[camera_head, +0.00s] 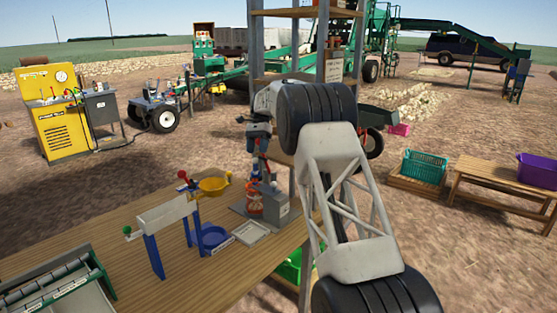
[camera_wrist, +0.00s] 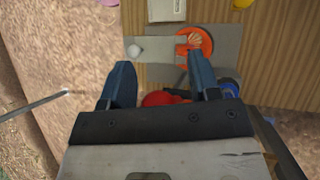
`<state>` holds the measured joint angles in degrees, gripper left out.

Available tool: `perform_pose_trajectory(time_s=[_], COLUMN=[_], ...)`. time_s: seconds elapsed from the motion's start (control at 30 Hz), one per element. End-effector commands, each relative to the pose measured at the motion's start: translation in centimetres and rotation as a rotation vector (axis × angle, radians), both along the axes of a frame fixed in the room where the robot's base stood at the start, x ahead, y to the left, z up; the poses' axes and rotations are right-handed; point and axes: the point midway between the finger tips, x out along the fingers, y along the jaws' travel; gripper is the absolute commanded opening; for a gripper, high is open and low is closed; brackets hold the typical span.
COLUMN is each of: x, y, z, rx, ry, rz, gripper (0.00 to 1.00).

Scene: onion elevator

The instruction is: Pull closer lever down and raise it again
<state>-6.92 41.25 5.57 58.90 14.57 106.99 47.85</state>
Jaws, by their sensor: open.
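My gripper (camera_head: 259,150) points down over the wooden table, above a small grey bench device (camera_head: 275,207) with an orange-red part (camera_head: 254,203) beside it. In the wrist view my gripper (camera_wrist: 160,68) is open, with its two blue fingers apart. A red rounded knob (camera_wrist: 163,98) shows between the fingers near the palm, partly hidden by it; I cannot tell whether it touches. I cannot tell which knob belongs to the closer lever.
A stand with blue legs (camera_head: 153,256), a red ball handle (camera_head: 182,174) and a green ball (camera_head: 127,230) is left of my gripper. Shelf posts stand close behind my arm.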

Motion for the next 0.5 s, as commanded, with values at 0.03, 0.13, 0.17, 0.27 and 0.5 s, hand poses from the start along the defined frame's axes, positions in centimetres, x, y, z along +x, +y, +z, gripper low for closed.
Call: perform_pose_trajectory(time_s=[0.03,0.13,0.17,0.27,0.5], x=[-0.3,-0.9,-1.1,-1.7,-3.0], y=[0.3,1.0,1.1,1.6,3.0], z=[-0.1,-0.6,-0.8,-1.3,-3.1], rx=[-0.016,-0.055,-0.067,-0.108,-0.214], ry=[-0.016,-0.052,-0.065,-0.107,-0.214], rz=[0.002,0.002,0.001,0.002,0.003], gripper=[0.56,0.56,0.56,0.56,0.56])
